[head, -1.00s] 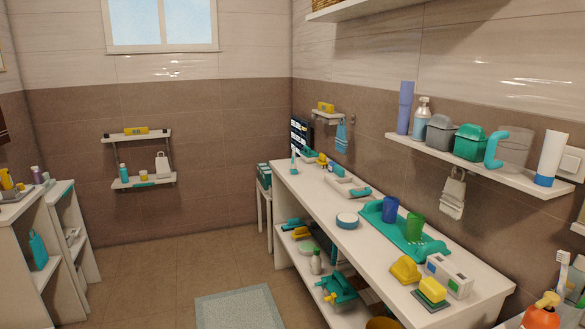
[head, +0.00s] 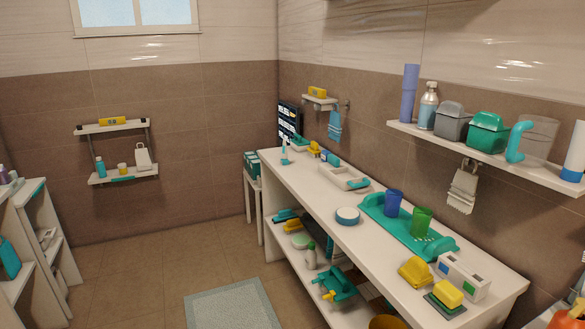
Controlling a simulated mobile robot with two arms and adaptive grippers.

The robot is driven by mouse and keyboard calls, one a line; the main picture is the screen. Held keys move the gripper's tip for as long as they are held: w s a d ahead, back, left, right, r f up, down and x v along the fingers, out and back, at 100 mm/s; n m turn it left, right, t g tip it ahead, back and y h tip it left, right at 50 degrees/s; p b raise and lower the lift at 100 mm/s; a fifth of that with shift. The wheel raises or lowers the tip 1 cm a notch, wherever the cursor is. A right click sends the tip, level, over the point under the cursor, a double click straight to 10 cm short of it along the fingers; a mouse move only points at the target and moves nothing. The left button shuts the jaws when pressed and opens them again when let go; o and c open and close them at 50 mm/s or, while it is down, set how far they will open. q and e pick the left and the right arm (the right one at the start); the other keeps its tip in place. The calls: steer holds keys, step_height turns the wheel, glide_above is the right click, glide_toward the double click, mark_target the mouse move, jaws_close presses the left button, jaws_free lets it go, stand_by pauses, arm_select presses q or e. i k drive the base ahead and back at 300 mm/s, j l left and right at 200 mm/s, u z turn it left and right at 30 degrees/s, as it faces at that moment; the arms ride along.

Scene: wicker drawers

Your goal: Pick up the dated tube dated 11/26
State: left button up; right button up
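A white tube with a blue cap (head: 576,152) stands cap-down on the right wall shelf (head: 490,152), cut by the right picture edge. No date can be read on it, so I cannot tell whether it is the tube dated 11/26. Neither of my grippers is in view.
A long white bench (head: 330,205) runs along the right wall, holding a green tray (head: 385,222), a blue cup (head: 393,203) and a green cup (head: 421,222). Low white shelves (head: 35,235) stand left. A mat (head: 232,307) lies on open brown floor.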

mark_target(284, 161)
steer(key=i+j+z, duration=0.15)
steer(key=i+j, duration=0.35)
steer(key=i+j+z, duration=0.2)
steer(key=i+j, duration=0.35)
steer(key=i+j+z, duration=0.15)
steer(key=i+j, duration=0.3)
steer(key=j, duration=0.15)
